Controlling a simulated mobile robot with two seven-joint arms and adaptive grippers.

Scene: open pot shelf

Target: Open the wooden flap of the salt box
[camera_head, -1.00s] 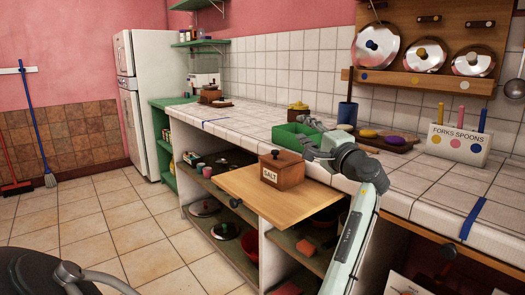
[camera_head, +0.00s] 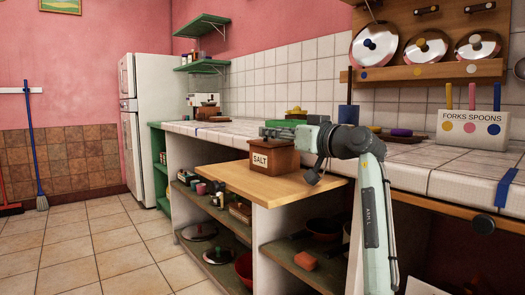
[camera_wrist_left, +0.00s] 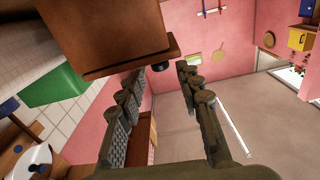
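The salt box (camera_head: 272,158) is a brown wooden box with a white SALT label. It stands upright on the pulled-out wooden board (camera_head: 240,183). My left gripper (camera_head: 276,130) is just over the top of the box in the head view and hides much of its flap. My right gripper is not in view.
A green bin (camera_wrist_left: 52,83) is beside the box, at the counter. The tiled counter (camera_head: 235,132) runs behind the board. A blue-handled item (camera_head: 348,112) stands behind my wrist. Open shelves with pots (camera_head: 222,256) are below. The left part of the board is clear.

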